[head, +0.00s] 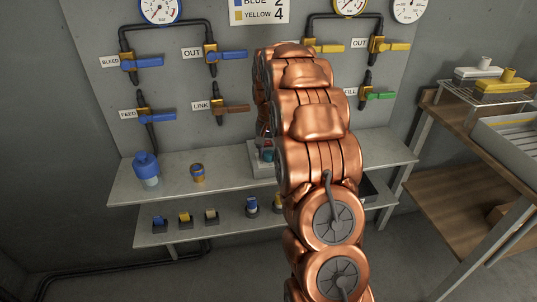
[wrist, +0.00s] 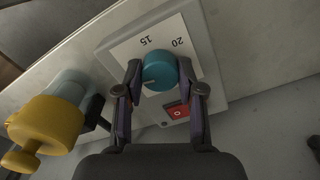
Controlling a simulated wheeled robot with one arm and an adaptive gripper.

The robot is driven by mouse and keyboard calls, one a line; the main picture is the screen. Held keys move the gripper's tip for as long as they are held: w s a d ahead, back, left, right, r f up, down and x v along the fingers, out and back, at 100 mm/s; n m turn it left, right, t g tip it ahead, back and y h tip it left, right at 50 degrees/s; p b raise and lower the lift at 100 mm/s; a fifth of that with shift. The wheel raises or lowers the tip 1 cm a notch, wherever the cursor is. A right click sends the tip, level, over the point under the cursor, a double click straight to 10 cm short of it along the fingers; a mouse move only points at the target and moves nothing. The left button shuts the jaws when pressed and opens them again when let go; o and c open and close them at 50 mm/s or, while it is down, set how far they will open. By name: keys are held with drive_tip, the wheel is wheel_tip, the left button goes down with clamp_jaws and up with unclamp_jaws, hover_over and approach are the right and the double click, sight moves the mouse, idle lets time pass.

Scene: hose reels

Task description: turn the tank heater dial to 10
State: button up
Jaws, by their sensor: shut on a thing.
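The teal heater dial (wrist: 159,73) sits on a pale plate on a grey box (wrist: 209,68). The printed numbers 15 and 20 show upside down above the dial; other numbers are hidden. My gripper (wrist: 160,68) is shut on the dial, one finger on each side. I cannot clearly read which number the dial points to. A red switch (wrist: 177,111) marked 0 is just below the dial. In the head view my copper arm covers most of the heater box (head: 262,171), and only a bit of the teal dial (head: 268,155) shows beside it.
A yellow-and-grey container (wrist: 45,125) stands close to the left finger in the wrist view. On the shelf (head: 225,183) are a blue bottle (head: 146,168) and an orange-and-blue jar (head: 197,173). Valves and gauges fill the wall panel behind. A wooden bench (head: 465,185) stands right.

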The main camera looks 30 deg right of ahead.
sight(269, 153)
drive_tip(key=shift+m+b, duration=0.35)
drive_tip(key=shift+m, duration=1.55)
drive_tip(key=o, duration=1.1)
drive_tip(key=shift+o, duration=0.2)
wheel_tip(269, 153, up, 12)
